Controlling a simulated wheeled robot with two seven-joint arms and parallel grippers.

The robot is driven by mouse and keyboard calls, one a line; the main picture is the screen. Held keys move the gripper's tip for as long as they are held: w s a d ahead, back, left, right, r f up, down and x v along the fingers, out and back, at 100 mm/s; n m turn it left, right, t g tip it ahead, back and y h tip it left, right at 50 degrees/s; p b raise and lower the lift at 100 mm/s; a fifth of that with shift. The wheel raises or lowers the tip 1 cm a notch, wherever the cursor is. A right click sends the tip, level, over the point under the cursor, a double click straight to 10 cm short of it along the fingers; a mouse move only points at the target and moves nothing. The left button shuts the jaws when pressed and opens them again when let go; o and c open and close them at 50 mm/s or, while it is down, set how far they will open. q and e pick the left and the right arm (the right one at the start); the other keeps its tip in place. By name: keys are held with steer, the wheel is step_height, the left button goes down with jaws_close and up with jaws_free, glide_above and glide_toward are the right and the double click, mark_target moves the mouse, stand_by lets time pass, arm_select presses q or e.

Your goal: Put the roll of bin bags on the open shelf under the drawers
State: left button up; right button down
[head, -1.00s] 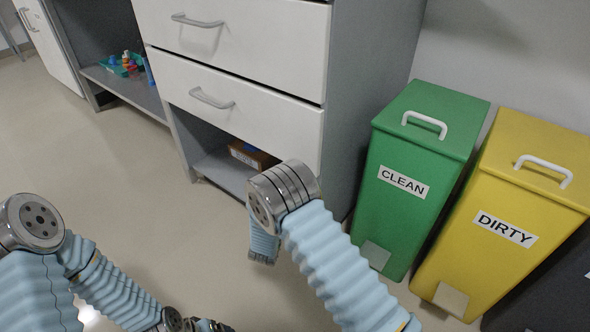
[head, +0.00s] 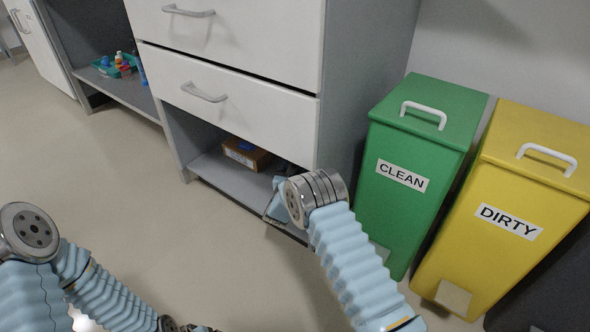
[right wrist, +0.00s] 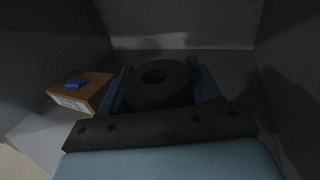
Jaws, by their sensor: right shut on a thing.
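The roll of bin bags (right wrist: 176,86) is a dark roll with a round hole, seen in the right wrist view between the blue fingers of my right gripper (right wrist: 160,82). The gripper is shut on it. In the head view my right gripper (head: 277,205) is at the right front of the open shelf (head: 222,178), under the white drawers (head: 230,95). The wrist view looks into the grey shelf space. Whether the roll touches the shelf board I cannot tell. My left gripper is not visible; only the left arm shows at lower left.
A cardboard box (right wrist: 75,97) with a blue thing on top stands on the shelf, left of the roll; it also shows in the head view (head: 240,155). Right of the cabinet stand a green CLEAN bin (head: 400,215) and a yellow DIRTY bin (head: 490,255).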

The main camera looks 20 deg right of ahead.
steer(key=shift+r, duration=0.1)
steer(key=shift+c, duration=1.2)
jaws_free()
steer(key=p+v, duration=0.2)
steer(key=v, duration=1)
